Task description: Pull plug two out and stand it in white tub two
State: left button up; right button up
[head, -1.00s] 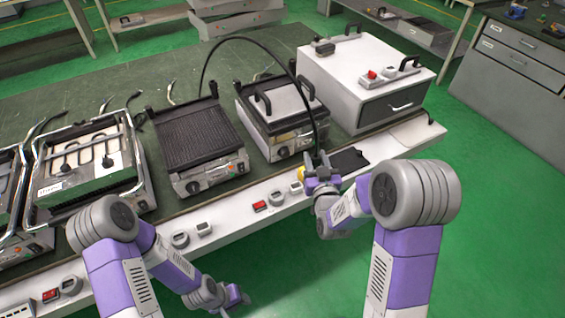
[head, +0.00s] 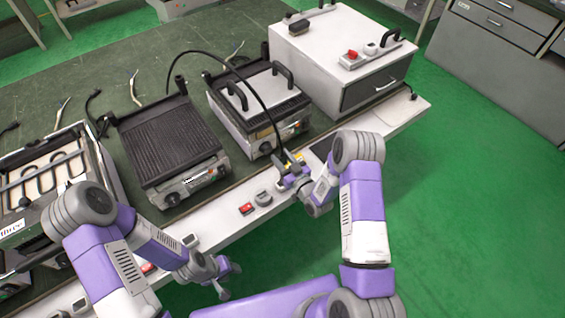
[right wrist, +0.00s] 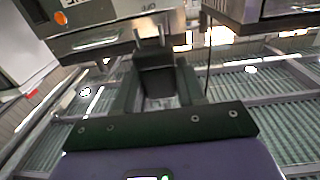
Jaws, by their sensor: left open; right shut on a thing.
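My right gripper (head: 291,178) is at the white front strip of the bench, in front of the closed press grill (head: 258,108). It is shut on a plug whose body is mostly hidden by the fingers. A black cable (head: 220,66) arcs from behind the grills down to it. My left gripper (head: 223,277) is open and empty, low in front of the strip. I cannot make out white tub two for certain.
A red switch (head: 246,209) and a grey round fitting (head: 263,198) sit on the strip left of my right gripper. A ribbed grill (head: 167,140) and an open grill with heating elements (head: 45,180) stand further left. A white cabinet (head: 335,45) stands at the right back.

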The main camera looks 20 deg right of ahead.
jog(key=shift+s+a+f+y, duration=0.15)
jog(key=shift+s+f, duration=0.1)
jog(key=shift+f, duration=0.4)
jog(key=shift+s+d+f+y, duration=0.1)
jog(key=shift+s+f+y, duration=0.1)
jog(key=shift+f, duration=0.4)
notch_tip(320, 180, down, 6)
jog(key=b, duration=0.6)
jog(key=shift+s+r, duration=0.1)
jog(key=shift+b, duration=0.6)
dwell(1.2)
jog(key=shift+f+b, duration=2.15)
jog(key=shift+f, duration=0.25)
